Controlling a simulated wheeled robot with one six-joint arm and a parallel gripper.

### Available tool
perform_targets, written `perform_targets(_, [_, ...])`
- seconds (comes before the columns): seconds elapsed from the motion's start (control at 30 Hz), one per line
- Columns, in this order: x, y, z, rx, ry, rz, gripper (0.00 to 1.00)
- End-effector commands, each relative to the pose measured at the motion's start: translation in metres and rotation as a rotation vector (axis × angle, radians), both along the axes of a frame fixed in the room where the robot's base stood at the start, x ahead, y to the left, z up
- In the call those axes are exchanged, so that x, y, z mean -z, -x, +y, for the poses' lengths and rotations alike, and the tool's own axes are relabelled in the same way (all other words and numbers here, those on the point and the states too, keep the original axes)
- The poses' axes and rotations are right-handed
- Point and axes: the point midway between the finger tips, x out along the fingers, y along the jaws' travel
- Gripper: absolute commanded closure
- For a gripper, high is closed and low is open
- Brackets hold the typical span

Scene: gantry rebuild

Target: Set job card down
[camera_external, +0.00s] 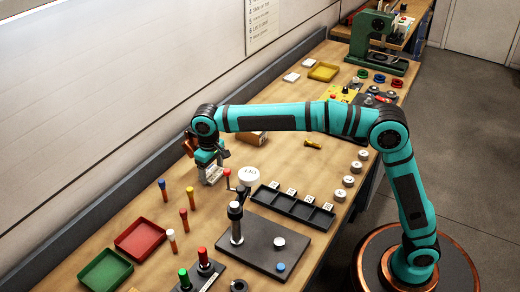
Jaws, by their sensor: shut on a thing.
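My gripper (210,168) hangs from the teal arm, pointing down over the left part of the workbench (130,209). It is shut on what I take to be the job card. The card is not clearly visible; a pale piece shows at the gripper's tip, too small to tell card from jaws. I cannot tell whether it touches the bench.
A red tray (141,239) and green tray (105,270) lie at front left, near several coloured-top pegs (183,217). A dark plate with a post (278,245) and a black slotted rack (290,206) stand right of the gripper. A brown box (252,138) lies behind.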

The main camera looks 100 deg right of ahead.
Motion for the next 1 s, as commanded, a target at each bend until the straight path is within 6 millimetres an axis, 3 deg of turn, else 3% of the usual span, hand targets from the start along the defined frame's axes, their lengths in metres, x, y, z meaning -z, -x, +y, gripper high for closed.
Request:
perform_targets(0.07, [0.002, 0.000, 0.000, 0.000, 0.000, 0.000, 0.46])
perform_targets(0.1, [0.002, 0.000, 0.000, 0.000, 0.000, 0.000, 0.20])
perform_targets(0.2, [0.002, 0.000, 0.000, 0.000, 0.000, 0.000, 0.02])
perform_targets(0.63, [-0.008, 0.000, 0.000, 0.000, 0.001, -0.002, 0.02])
perform_targets(1.0, [-0.075, 0.000, 0.000, 0.000, 0.001, -0.002, 0.02])
